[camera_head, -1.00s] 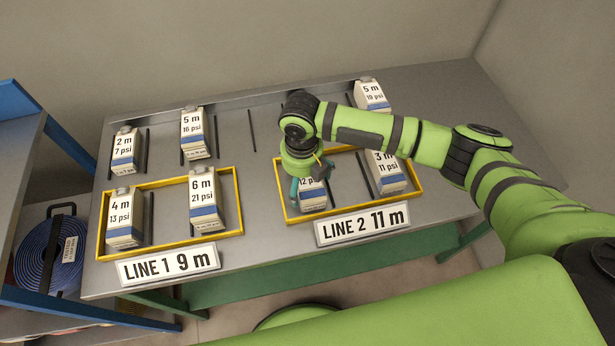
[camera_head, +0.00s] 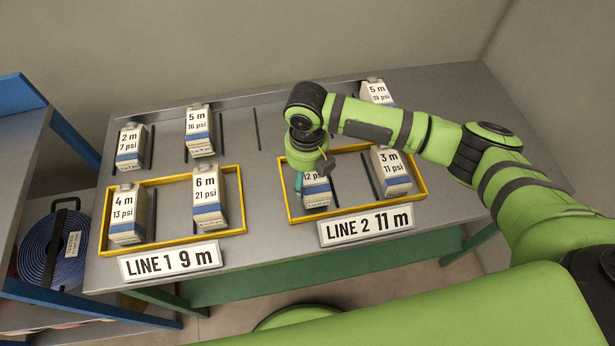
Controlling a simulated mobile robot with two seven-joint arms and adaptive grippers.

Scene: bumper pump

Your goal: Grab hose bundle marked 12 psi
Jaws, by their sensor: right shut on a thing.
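The hose bundle marked 12 psi (camera_head: 317,190) is a white carton-like block with a blue band. It stands at the left end of the yellow LINE 2 frame (camera_head: 427,193). My right gripper (camera_head: 313,179) is over it from above and shut on its upper part. The gripper and wrist hide its top and the upper line of its label. I cannot tell whether its base touches the table. My left gripper is not in view.
The 3 m 11 psi bundle (camera_head: 391,170) stands in the same frame to the right. The 5 m 19 psi bundle (camera_head: 377,93) is behind, partly hidden by my arm. The LINE 1 frame (camera_head: 172,240) holds two bundles. The LINE 2 11 m sign (camera_head: 366,226) stands in front.

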